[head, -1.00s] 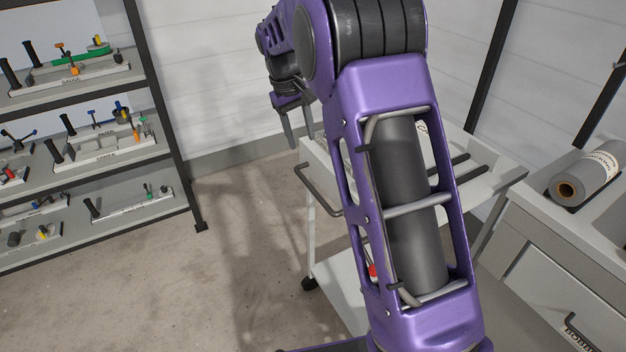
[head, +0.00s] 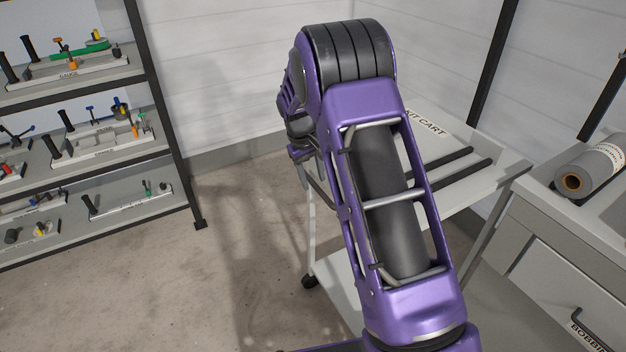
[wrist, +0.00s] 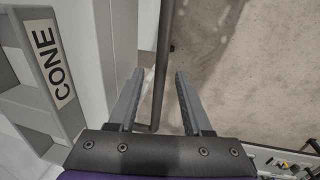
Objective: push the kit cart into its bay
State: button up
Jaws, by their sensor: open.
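The kit cart (head: 480,193) is a pale grey trolley behind my arm in the head view, with "KIT CART" lettering on its top and two dark bars across it. Its lower shelf (head: 338,290) and one dark caster show to the left of my arm. In the wrist view, a dark rod (wrist: 163,50), which looks like the cart's handle, runs between the fingers of my open gripper (wrist: 159,74). The fingers stand either side of it, and I see no firm grip. I cannot make out a marked bay.
A shelf rack (head: 172,120) with several fixtures stands at the left. A grey drawer cabinet (head: 540,255) with a roll (head: 590,172) on top stands close to the cart's right. A "CONE" label (wrist: 52,75) shows in the wrist view. The floor (head: 150,290) left of the cart is clear.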

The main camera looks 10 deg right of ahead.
jog(key=shift+f, duration=0.2)
grip_shut()
dwell(1.4)
